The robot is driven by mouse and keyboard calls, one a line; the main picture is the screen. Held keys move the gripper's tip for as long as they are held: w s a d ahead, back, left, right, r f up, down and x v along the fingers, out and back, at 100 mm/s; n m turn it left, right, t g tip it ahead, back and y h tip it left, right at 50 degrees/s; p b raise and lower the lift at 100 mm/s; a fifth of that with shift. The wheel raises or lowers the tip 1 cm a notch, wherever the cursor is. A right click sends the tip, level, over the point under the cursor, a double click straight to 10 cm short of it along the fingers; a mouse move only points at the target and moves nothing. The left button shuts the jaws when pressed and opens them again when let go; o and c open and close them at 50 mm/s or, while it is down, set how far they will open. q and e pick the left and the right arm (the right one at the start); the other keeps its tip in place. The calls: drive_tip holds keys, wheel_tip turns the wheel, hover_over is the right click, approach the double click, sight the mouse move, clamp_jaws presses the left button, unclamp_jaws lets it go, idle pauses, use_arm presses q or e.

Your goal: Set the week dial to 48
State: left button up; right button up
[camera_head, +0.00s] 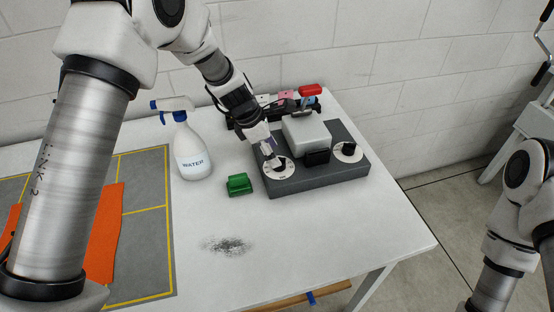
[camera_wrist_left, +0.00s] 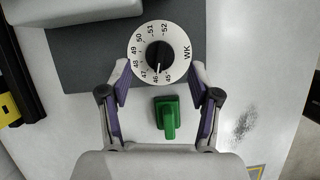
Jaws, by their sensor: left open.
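In the head view, the dial (camera_head: 283,174) is the left of two on the base, partly hidden by my gripper. My left gripper (camera_wrist_left: 160,78) is open, with its purple-padded fingers apart on either side of the dial's lower part and nothing between them at the knob. My right gripper is out of view; only its arm shows at the right.
A second dial (camera_head: 348,152) and a grey box with a red lever (camera_head: 310,90) stand on the base. A green block (camera_head: 239,184) lies in front of the base's left corner. A water spray bottle (camera_head: 191,150) stands left.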

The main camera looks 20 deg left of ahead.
use_arm(q)
drive_tip(key=x, duration=0.4)
drive_tip(key=shift+w+a, duration=0.1)
drive_tip(key=shift+r, duration=0.15)
drive_tip(key=shift+c, duration=1)
drive_tip(key=c, duration=0.9)
drive_tip(key=shift+m+p, duration=0.35)
drive_tip(key=shift+m, duration=0.15)
drive_tip(key=shift+c, duration=0.2)
drive_tip(key=shift+m+g+p, duration=0.45)
drive_tip(key=shift+m+g, duration=0.05)
drive_tip(key=shift+m, duration=0.4)
drive_tip(key=m+g, duration=0.1)
drive_tip(key=m, duration=0.1)
drive_tip(key=shift+m+p, duration=0.3)
drive_tip(key=shift+p, duration=0.05)
drive_tip(key=m+g, duration=0.1)
drive_tip(key=m, duration=0.1)
drive_tip(key=shift+m, duration=0.4)
drive_tip(key=m+g, duration=0.1)
drive_tip(key=m, duration=0.2)
drive_tip(key=shift+m+g, duration=0.3)
drive_tip(key=shift+m, duration=0.2)
